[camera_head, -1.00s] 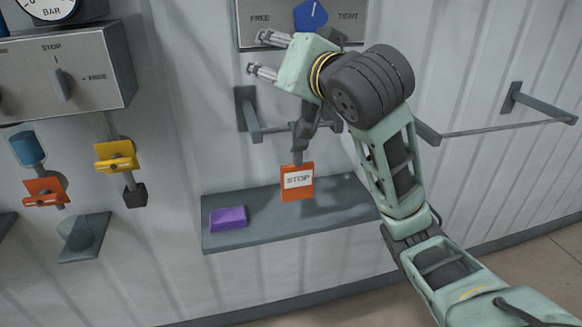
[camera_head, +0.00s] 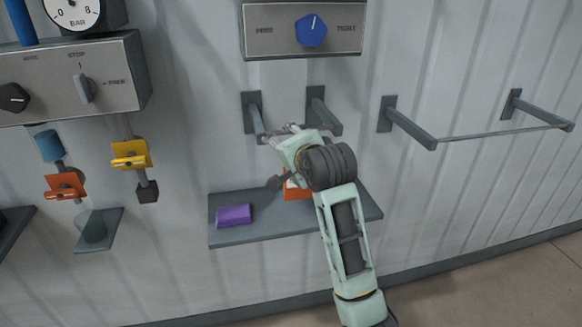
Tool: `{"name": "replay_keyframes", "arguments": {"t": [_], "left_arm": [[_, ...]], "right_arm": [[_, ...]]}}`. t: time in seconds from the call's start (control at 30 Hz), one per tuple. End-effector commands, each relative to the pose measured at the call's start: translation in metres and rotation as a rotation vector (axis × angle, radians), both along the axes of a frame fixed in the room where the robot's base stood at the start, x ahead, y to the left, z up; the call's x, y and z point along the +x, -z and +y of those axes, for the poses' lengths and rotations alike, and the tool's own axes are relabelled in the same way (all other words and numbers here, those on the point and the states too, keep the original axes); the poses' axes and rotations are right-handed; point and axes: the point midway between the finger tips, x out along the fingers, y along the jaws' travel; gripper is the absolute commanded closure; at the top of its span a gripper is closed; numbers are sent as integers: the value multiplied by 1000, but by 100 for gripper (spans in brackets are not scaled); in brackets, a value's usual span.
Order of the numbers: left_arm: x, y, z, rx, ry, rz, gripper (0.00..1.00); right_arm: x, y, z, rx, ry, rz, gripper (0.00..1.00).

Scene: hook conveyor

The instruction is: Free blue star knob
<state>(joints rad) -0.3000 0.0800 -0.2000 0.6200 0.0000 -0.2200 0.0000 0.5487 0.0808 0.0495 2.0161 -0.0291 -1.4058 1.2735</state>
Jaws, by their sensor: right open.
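The blue star knob (camera_head: 311,30) sits on a grey panel (camera_head: 275,43) marked FREE on the left and TIGHT on the right. Its white mark points up and slightly right. My right gripper (camera_head: 282,133) is open, well below the knob and apart from it, in front of the wall hooks. I see nothing between its fingers. My left gripper is not in view.
An orange STOP tag (camera_head: 296,191) is partly hidden by my right gripper. A shelf (camera_head: 270,229) carries a purple block (camera_head: 233,215). Hooks (camera_head: 322,112) stick out under the panel; a barred rack (camera_head: 410,126) stands right. A switch box (camera_head: 122,75) is left.

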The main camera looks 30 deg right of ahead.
Motion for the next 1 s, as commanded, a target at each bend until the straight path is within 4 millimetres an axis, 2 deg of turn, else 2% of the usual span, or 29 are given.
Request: {"name": "replay_keyframes", "arguments": {"t": [0.1,0.3,0.87,0.93,1.0], "left_arm": [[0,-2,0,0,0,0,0],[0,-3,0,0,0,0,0],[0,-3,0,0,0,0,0],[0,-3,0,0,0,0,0],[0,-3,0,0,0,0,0]], "right_arm": [[0,19,0,44,26,23,37],[0,36,-1,81,52,42,37],[0,39,-1,87,58,46,37],[-2,43,-1,77,52,54,37],[-9,56,1,44,35,80,37]]}}
